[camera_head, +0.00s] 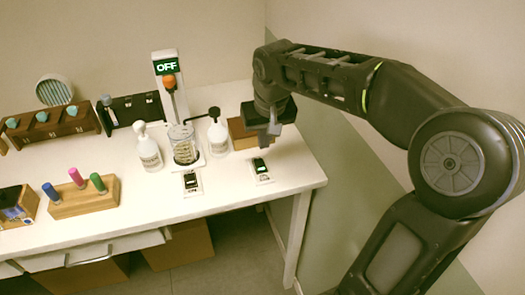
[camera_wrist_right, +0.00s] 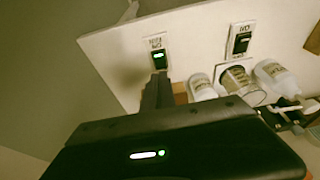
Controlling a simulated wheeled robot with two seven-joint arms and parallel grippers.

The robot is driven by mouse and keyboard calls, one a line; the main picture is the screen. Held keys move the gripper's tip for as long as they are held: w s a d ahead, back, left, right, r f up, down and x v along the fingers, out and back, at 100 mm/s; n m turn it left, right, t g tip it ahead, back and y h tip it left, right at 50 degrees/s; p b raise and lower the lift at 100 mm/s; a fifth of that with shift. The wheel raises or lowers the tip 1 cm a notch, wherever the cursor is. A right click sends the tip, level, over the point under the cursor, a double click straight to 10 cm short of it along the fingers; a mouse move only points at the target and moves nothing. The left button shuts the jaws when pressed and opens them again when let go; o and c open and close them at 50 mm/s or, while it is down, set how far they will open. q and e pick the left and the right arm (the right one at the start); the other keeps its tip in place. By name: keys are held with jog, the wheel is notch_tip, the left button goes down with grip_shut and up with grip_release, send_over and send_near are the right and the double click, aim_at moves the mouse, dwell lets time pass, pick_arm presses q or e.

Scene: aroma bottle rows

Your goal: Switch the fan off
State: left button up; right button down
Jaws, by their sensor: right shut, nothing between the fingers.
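Two rocker switch plates lie near the table's front right. The right switch (camera_head: 262,168) has a green-lit rocker; it also shows in the right wrist view (camera_wrist_right: 158,58). The left switch (camera_head: 191,181) looks dark and also shows in the right wrist view (camera_wrist_right: 241,40). Their labels are too small to read surely. A round, slatted object that may be the fan (camera_head: 54,90) stands at the back left. My right gripper (camera_head: 265,142) is shut and empty, its fingertips just behind and above the green-lit switch. Contact cannot be told. My left gripper is out of view.
A post with a display reading OFF (camera_head: 167,66) stands at the back, behind a glass beaker (camera_head: 183,145) between two white bottles (camera_head: 148,151) (camera_head: 218,134). A wooden box (camera_head: 240,135) is beside my right gripper. Wooden racks of vials fill the left side.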

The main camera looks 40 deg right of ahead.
aim_at(261, 161)
jog(key=shift+v, duration=1.85)
jog(key=shift+s+a, duration=0.1)
jog(key=shift+s, duration=0.05)
jog(key=b, duration=0.3)
jog(key=w+d+b, duration=0.1)
jog(key=b, duration=0.2)
jog(key=shift+d+r+t, duration=0.1)
jog(key=shift+r+t, duration=0.1)
jog(key=shift+t, duration=0.2)
jog(key=shift+w+f, duration=0.1)
jog(key=x, duration=1.3)
jog(key=shift+s+d+f, duration=0.1)
jog(key=shift+s+f, duration=0.2)
jog(key=shift+f, duration=0.2)
